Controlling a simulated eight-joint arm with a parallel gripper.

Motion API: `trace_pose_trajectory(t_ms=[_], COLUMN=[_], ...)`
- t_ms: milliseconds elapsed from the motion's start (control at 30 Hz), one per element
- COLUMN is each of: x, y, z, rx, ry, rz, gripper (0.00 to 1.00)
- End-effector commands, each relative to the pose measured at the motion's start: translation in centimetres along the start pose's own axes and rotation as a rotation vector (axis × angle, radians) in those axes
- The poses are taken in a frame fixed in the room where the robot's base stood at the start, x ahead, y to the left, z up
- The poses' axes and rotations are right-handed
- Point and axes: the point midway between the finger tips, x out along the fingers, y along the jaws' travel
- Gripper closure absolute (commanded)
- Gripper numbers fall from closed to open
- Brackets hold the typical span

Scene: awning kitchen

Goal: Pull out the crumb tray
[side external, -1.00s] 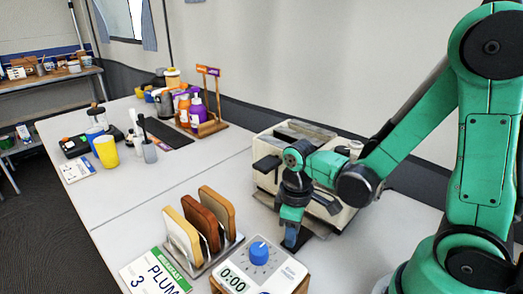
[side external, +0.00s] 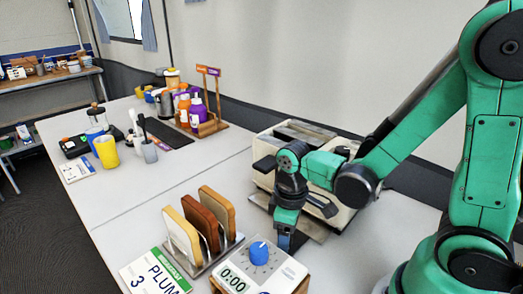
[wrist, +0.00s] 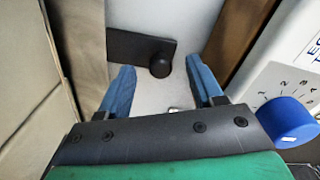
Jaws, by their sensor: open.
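The cream toaster (side external: 335,215) stands on a dark base plate (side external: 258,198) on the table. My gripper (side external: 285,243) is low in front of it, between the toaster and the timer. In the wrist view my gripper (wrist: 159,70) is open, with its two blue fingers apart and nothing held. A dark flat plate with a round knob (wrist: 160,66) juts out beside the toaster wall (wrist: 25,65). It looks like the crumb tray's handle. The knob lies in line with the gap between the fingertips; whether it is between them in depth I cannot tell. My gripper hides this part in the side view.
The timer (side external: 262,265) with a blue dial stands close in front of my gripper; its dial (wrist: 287,120) shows right of the fingers. A toast rack (side external: 208,235) with bread slices stands to the left. Bottles and cups stand farther back left. The table between is clear.

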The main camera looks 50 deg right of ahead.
Motion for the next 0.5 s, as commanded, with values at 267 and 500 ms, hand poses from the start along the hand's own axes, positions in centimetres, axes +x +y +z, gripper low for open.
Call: trace_pose_trajectory(t_ms=[267, 500], x=[-2.8, -4.7], y=[0.0, 0.0], z=[0.1, 0.0], rx=[0.0, 0.0], ry=[0.0, 0.001], rz=[0.0, 0.0], gripper=[0.4, 0.4])
